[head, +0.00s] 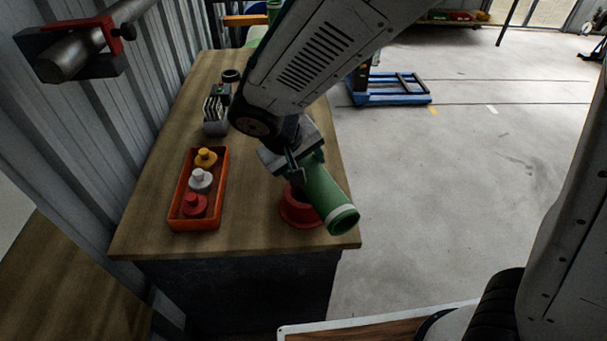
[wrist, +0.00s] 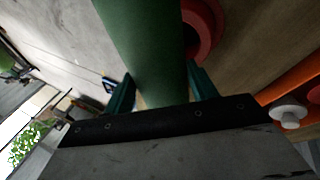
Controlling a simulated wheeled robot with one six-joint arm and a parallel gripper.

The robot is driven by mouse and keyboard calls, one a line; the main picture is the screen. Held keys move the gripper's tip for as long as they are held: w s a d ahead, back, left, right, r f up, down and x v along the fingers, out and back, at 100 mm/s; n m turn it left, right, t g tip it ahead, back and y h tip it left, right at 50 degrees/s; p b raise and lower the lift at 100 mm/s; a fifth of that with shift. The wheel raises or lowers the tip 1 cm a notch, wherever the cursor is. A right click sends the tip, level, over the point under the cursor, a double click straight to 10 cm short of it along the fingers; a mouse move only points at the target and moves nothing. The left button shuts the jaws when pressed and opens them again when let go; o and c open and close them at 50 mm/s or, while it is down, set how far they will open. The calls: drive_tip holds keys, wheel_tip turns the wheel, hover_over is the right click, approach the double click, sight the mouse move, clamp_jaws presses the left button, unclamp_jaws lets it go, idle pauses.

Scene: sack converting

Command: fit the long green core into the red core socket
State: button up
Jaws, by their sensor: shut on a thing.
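The long green core (head: 324,196) is a green tube with a pale band near its open lower end. My gripper (head: 302,163) is shut on it and holds it tilted, its open end toward the front right of the bench. In the wrist view the green core (wrist: 146,45) runs up between the two fingers of my gripper (wrist: 162,92). The red core socket (head: 297,212) is a round red piece on the bench, partly hidden behind the core. In the wrist view the red socket (wrist: 207,25) shows beside the core, which overlaps its edge. I cannot tell whether they touch.
An orange tray (head: 177,222) with yellow, white and red knobbed pieces stands on the wooden bench (head: 145,232) left of the socket. A grey slotted holder (head: 215,127) stands behind it. The bench's right edge is close to the socket. A corrugated wall (head: 150,80) bounds the left.

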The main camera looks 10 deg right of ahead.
drive_tip(key=shift+f, duration=1.75)
drive_tip(key=shift+f, duration=0.35)
drive_tip(key=o, duration=1.3)
drive_tip(key=shift+r, duration=0.1)
